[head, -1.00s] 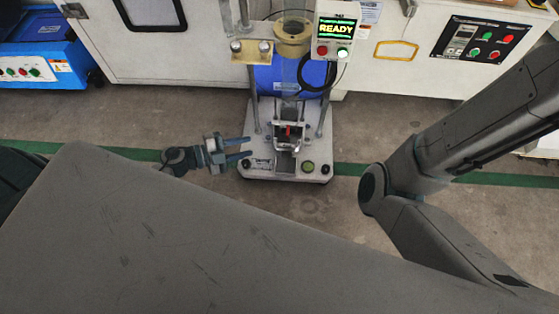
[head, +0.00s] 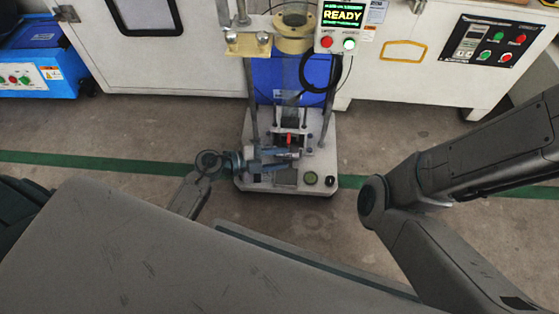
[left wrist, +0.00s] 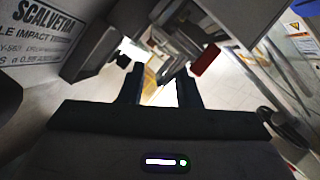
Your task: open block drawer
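The impact tester (head: 252,182) stands on the floor, a white base with two posts. At its base is a small metal block assembly with a red part (head: 289,138), which shows as a red tab (left wrist: 205,60) in the left wrist view. Which piece is the block drawer is hard to tell. My left gripper (head: 292,158) is at the front of this assembly, coming from the left, and partly covers it. In the left wrist view its fingers (left wrist: 160,88) are apart, with a grey metal piece (left wrist: 172,62) just beyond and between them; contact cannot be told. My right gripper is out of view.
A display box (head: 343,28) reading READY hangs at the upper right of the tester. White cabinets (head: 160,78) stand behind. The floor in front of the tester is clear.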

